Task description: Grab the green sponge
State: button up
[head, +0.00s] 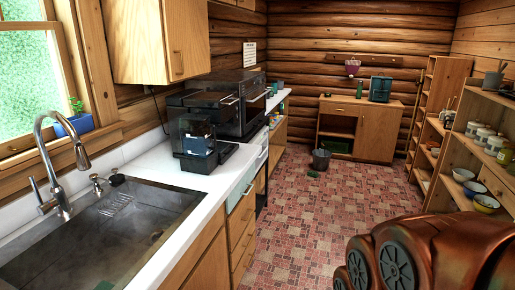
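A small flat green thing (313,174) lies on the tiled floor in front of the dark bucket; it may be the green sponge, but it is too small to tell. Another bit of green (103,285) shows in the sink at the bottom edge of the head view, mostly cut off; I cannot tell what it is. My copper-coloured arm fills the lower right corner. My gripper is not in view.
A steel sink (90,235) with a tap (60,170) is at the left. Black appliances (215,115) stand on the white counter. A dark bucket (321,159) stands before a wooden cabinet (357,128). Shelves (463,160) line the right wall. The floor between (310,215) is clear.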

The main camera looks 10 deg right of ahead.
aim_at(310, 173)
jog(key=z, duration=0.65)
jog(key=i, duration=1.7)
jog(key=z, duration=0.8)
jog(key=i, duration=3.6)
jog(key=u, duration=0.6)
jog(key=i, duration=1.45)
jog(key=u, duration=1.85)
jog(key=i, duration=1)
jog(key=u, duration=0.6)
